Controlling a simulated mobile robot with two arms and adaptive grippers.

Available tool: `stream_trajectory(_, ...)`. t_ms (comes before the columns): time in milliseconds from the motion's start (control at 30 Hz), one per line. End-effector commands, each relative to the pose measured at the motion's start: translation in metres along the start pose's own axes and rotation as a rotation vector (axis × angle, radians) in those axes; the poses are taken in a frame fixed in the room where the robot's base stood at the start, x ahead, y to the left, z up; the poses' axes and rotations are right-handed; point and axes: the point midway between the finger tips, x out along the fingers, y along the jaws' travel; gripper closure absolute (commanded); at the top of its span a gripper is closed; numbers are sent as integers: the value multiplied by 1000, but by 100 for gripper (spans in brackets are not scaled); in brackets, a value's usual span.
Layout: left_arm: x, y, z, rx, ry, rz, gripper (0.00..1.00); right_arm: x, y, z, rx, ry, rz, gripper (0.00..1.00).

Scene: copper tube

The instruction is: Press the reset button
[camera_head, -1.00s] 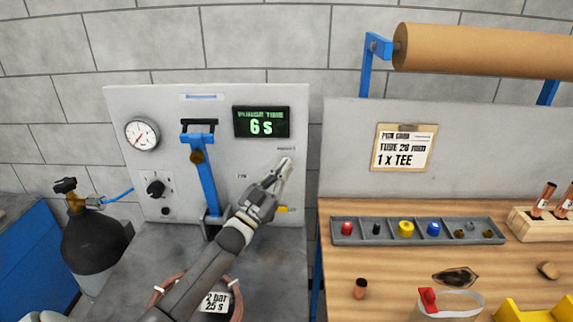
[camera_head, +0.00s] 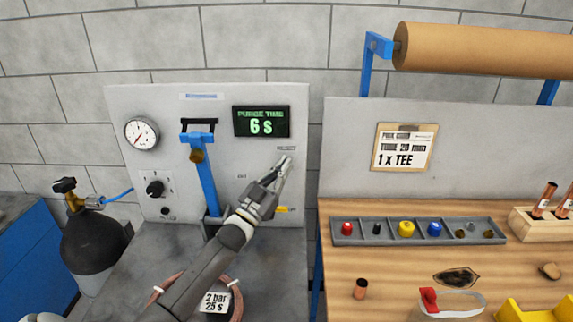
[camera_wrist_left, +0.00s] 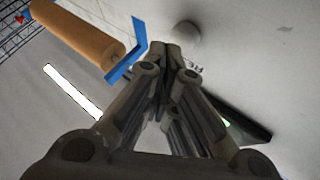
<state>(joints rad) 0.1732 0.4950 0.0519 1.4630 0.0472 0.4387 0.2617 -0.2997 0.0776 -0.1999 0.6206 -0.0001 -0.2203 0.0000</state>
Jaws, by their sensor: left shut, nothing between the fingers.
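The grey panel (camera_head: 222,100) carries a small label (camera_head: 286,149) below the display, too small to read. My left gripper (camera_head: 289,158) is shut and empty, its fingertips just below that label in the head view. The reset button is not clear in the head view; the fingertips cover that spot. In the left wrist view a round grey button-like piece (camera_wrist_left: 187,33) sits on the panel, just beyond and right of my left fingertips (camera_wrist_left: 165,48). I cannot tell whether they touch it. My right gripper is not in view.
The display (camera_head: 262,122) reads purge time 6 s. A blue lever (camera_head: 206,175), a gauge (camera_head: 142,134) and a black knob (camera_head: 155,188) are left of the gripper. A yellow-handled part (camera_head: 284,209) is just below it. A parts tray (camera_head: 385,241) stands right.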

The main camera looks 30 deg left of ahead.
Motion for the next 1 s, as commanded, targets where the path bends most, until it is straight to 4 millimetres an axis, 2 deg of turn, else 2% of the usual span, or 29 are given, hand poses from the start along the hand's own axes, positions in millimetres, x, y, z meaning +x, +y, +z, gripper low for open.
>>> stream_trajectory(1000, 8, -6, 6, 1, 0, 0, 100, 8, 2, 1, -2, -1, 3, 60)
